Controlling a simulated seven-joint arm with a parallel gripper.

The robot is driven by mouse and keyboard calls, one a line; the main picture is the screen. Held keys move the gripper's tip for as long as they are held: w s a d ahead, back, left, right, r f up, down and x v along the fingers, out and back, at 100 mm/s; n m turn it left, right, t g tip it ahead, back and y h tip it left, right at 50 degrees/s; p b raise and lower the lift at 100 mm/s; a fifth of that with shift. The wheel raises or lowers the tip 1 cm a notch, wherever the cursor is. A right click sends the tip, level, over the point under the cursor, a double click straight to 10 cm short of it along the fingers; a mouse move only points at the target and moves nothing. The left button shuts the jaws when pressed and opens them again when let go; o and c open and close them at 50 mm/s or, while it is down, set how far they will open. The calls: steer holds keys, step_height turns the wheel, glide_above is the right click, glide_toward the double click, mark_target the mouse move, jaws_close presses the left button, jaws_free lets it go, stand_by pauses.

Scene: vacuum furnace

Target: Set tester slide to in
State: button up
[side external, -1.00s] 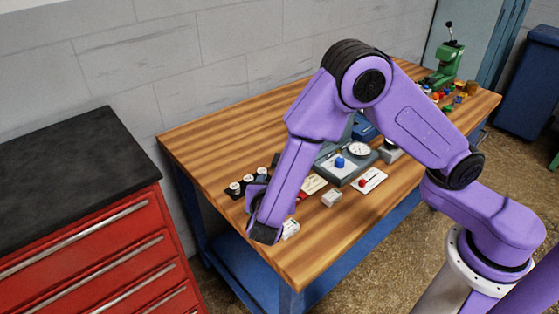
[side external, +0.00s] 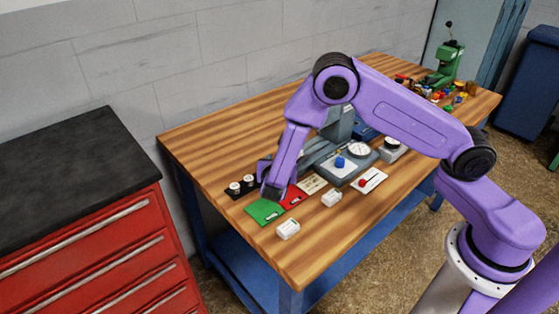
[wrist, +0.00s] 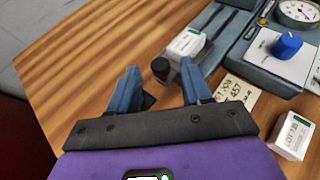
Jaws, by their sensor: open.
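The grey tester (wrist: 270,62) shows at the upper right of the wrist view, with a dial and a blue knob (wrist: 286,45). It also stands mid-table in the side view (side external: 328,169). A black round knob (wrist: 160,68) sits at the near end of what looks like the tester's slide, beside a white labelled block (wrist: 188,43). My gripper (wrist: 159,76) is open. Its two blue fingertips appear either side of the black knob, with no contact clear. In the side view my gripper (side external: 265,170) is above the left part of the table, and my arm hides part of the tester.
White boxes (side external: 288,229) (side external: 331,198) stand near the front edge. White round pieces (side external: 248,180) sit on a black holder.

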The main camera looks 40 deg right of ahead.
mark_target(306, 155)
steer(key=shift+w+d+f, duration=0.2)
steer(key=shift+w+d, duration=0.15)
jaws_close()
steer(key=d, duration=1)
steer(key=shift+d, duration=0.3)
jaws_free()
steer(key=shift+d, duration=0.1)
